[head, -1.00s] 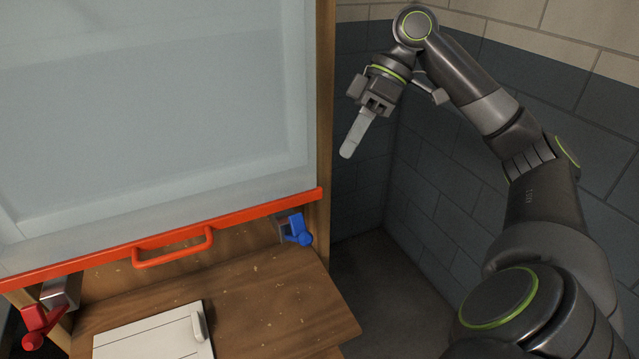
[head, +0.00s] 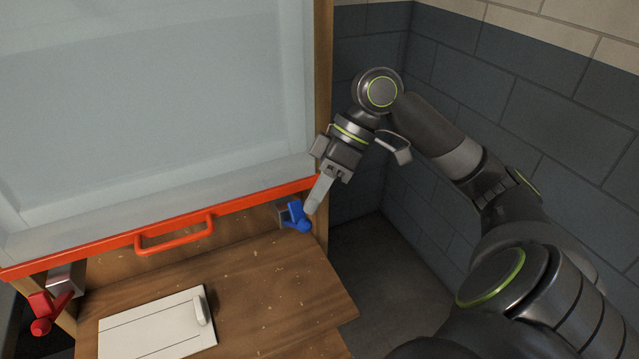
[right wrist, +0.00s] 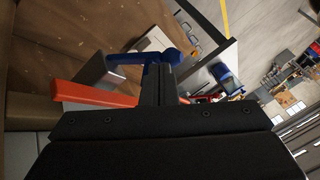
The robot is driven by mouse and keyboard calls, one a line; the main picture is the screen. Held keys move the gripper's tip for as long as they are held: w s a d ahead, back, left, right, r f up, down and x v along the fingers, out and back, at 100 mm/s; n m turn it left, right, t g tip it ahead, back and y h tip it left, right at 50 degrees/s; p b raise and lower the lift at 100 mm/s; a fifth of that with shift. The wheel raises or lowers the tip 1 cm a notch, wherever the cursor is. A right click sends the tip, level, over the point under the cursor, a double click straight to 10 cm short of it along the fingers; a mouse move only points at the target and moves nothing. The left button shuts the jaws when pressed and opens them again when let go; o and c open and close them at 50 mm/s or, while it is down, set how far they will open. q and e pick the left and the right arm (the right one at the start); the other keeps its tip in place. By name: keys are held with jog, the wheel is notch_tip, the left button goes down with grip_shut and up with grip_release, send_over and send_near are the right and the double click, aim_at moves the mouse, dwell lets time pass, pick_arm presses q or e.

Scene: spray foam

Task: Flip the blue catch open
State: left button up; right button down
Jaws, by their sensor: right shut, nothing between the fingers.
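The blue catch (head: 296,215) sits at the right end of the red bar, on a grey bracket beside the wooden post. My right gripper (head: 311,208) is shut and empty, its fingertips right beside the catch's right side. In the right wrist view the catch (right wrist: 150,58) shows just beyond the closed fingers (right wrist: 160,80); whether they touch it I cannot tell. My left gripper is not in view.
A red bar with a handle (head: 175,236) runs along the bottom of a large translucent panel (head: 150,100). A red catch (head: 45,312) is at the left end. A white board (head: 155,325) lies on the wooden surface (head: 270,290). A block wall (head: 540,110) stands at right.

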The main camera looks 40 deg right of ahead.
jog(key=shift+f, duration=0.1)
jog(key=shift+s+a+f+t+p, duration=0.1)
jog(key=shift+s+f+t+p, duration=0.2)
jog(key=shift+s, duration=0.2)
jog(key=shift+s+a+f+t+p, duration=0.1)
jog(key=shift+s+t+p, duration=0.1)
jog(key=shift+s+p, duration=0.25)
jog(key=shift+f+n, duration=0.3)
jog(key=shift+r, duration=0.1)
